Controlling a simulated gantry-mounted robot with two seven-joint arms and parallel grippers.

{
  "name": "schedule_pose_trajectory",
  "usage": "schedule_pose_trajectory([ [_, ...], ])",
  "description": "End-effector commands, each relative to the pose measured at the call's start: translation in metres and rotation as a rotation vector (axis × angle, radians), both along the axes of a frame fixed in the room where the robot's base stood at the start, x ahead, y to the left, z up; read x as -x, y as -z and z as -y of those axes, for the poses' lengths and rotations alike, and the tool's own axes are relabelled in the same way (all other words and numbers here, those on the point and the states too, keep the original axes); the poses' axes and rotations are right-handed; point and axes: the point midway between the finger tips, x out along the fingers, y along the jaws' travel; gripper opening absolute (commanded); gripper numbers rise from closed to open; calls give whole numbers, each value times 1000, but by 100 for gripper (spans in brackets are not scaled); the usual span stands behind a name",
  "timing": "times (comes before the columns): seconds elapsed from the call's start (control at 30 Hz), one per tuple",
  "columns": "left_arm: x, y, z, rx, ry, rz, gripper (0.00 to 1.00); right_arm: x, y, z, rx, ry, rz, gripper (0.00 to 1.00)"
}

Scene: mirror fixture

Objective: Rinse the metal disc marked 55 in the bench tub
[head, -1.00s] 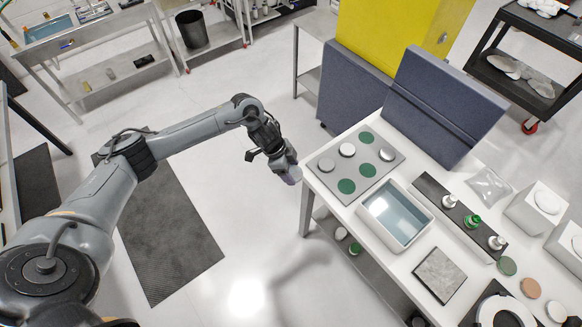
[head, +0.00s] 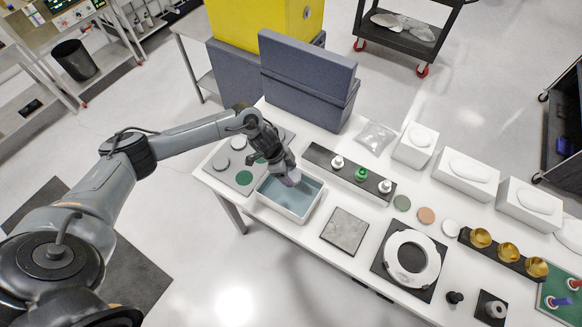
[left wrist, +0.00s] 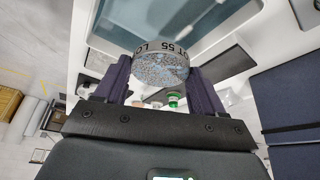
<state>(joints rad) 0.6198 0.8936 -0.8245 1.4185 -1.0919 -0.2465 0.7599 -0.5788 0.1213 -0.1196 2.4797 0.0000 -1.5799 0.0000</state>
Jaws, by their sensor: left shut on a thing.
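My left gripper (head: 291,179) is shut on a metal disc (left wrist: 160,68), which sits between its two fingers in the left wrist view. The disc's rim reads "LOT 55", and its face is mottled grey-blue and looks dirty. In the head view the gripper points down over the right back part of the white bench tub (head: 304,211), which holds bluish water. The disc is mostly hidden there, and I cannot tell whether it touches the water. My right gripper is not in view.
A grey tray (head: 213,176) with green spots and metal discs lies left of the tub. A black rack (head: 318,157) with small bottles stands to the right. A grey square plate (head: 345,231) and a white ring (head: 432,263) lie in front right. Blue-grey panels (head: 300,92) stand behind.

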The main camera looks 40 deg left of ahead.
Motion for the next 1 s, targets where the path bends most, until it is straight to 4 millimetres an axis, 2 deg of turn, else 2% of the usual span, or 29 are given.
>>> schedule_pose_trajectory([
  [0.03,4,-4,1,-1,4,-2,42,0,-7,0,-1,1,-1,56],
  [0.13,5,-3,3,-1,5,1,42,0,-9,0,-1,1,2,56],
  [0.37,5,7,4,0,5,1,42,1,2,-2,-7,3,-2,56],
  [0.9,5,53,3,0,5,1,42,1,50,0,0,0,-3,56],
  [1.0,5,61,4,0,4,0,42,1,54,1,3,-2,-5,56],
])
